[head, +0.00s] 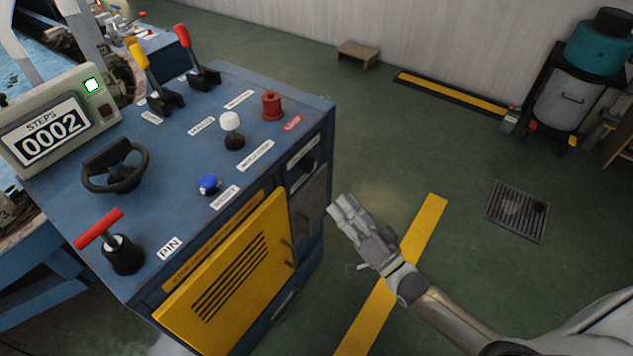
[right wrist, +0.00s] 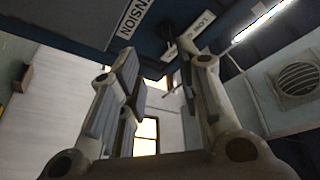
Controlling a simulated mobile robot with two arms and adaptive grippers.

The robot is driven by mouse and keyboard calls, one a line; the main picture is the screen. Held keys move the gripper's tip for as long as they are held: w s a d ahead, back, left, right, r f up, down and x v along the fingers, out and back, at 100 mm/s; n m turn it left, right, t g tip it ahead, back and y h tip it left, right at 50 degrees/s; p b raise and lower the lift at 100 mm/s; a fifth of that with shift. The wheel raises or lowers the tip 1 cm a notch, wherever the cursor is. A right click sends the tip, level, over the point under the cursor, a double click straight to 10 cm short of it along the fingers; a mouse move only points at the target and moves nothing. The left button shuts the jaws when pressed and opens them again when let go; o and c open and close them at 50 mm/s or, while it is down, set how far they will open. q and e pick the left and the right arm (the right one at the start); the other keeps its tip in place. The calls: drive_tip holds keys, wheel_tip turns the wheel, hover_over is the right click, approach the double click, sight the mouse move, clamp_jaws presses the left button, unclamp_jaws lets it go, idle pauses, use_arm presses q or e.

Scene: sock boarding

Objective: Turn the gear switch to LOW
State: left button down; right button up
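My right gripper (head: 346,212) is in the air beside the right side of the blue machine cabinet (head: 318,135), apart from it. Its two fingers (right wrist: 160,85) are spread and empty in the right wrist view. That view looks up at a dark cabinet face with a label ending in "NSION" (right wrist: 132,14) and a "LOW" label (right wrist: 200,28). A small dark part (right wrist: 169,50) shows by the "LOW" label, between and beyond the fingers; it may be the gear switch, but its setting is unclear. In the head view, the switch cannot be told apart. My left gripper is out of view.
The cabinet top carries a black handwheel (head: 115,165), red T-handle (head: 122,250), white-knobbed lever (head: 232,122), blue knob (head: 209,184), red knob (head: 272,105), and yellow and red levers. A yellow door (head: 228,268) covers the front.

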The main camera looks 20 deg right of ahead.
sight(314, 165)
drive_tip(key=shift+y, duration=0.3)
drive_tip(key=x, duration=0.7)
drive_tip(key=r+x, duration=0.1)
drive_tip(key=x, duration=0.3)
drive_tip(key=shift+d+r, duration=0.15)
drive_tip(key=shift+d, duration=0.05)
clamp_jaws()
drive_tip(key=shift+d+r, duration=0.1)
